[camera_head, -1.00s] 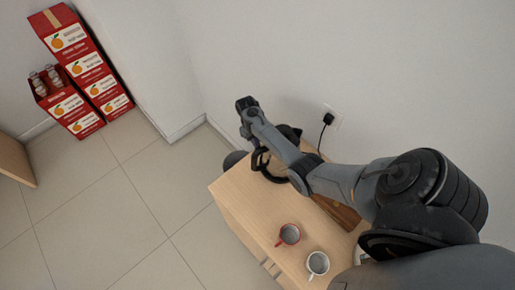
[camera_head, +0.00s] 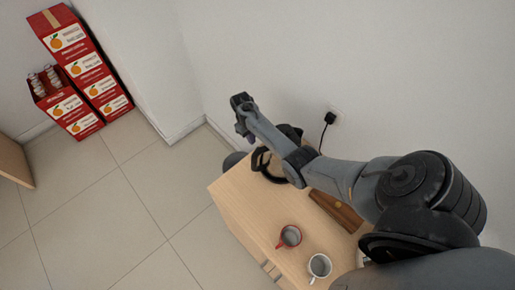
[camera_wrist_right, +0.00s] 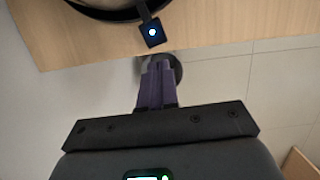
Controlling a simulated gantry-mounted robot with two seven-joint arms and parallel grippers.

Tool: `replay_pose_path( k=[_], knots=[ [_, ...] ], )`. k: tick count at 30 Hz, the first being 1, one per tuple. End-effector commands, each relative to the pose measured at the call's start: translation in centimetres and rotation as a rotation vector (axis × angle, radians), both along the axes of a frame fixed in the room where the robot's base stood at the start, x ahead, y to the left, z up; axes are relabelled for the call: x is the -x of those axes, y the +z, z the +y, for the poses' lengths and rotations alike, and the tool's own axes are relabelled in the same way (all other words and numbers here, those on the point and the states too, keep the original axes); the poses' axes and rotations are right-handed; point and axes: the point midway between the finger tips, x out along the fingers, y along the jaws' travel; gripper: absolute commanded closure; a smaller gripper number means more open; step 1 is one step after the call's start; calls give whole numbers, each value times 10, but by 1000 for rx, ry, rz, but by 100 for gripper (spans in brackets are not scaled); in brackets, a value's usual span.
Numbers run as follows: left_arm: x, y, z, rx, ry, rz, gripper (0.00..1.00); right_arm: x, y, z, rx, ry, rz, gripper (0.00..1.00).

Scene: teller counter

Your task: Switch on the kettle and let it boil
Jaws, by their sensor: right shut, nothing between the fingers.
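The kettle's black handle (camera_head: 262,162) shows in the head view near the table's far end; the rest is mostly hidden by my right arm. In the right wrist view the kettle's dark rim (camera_wrist_right: 108,12) is at the top edge, and a black switch tab (camera_wrist_right: 151,34) with a bright pale spot sticks out from it. My right gripper (camera_wrist_right: 158,64) is shut and empty, its purple fingertips just below the tab in the picture, apart from it. My left gripper is out of view.
The wooden table (camera_head: 235,195) holds a red mug (camera_head: 289,237), a white mug (camera_head: 319,266) and a brown wooden box (camera_head: 338,210). A black plug (camera_head: 329,118) sits in the wall socket. Red juice cartons (camera_head: 85,70) stand far left. The tiled floor (camera_head: 110,215) is open.

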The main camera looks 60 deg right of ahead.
Motion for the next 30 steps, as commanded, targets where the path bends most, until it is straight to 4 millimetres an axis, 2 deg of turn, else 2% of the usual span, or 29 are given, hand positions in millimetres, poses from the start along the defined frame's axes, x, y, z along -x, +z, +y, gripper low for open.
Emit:
replay_pose_path(
  k=[11, 17, 23, 30],
  knots=[
    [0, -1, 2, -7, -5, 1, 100, -3, 2, -1, 0, -1, 1, 100],
    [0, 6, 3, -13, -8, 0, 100, -5, 11, -2, 0, -1, 0, 100],
    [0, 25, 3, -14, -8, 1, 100, -9, 34, -3, 0, -1, 1, 100],
    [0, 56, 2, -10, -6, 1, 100, -19, 74, -6, 0, 0, 1, 100]
  ],
)
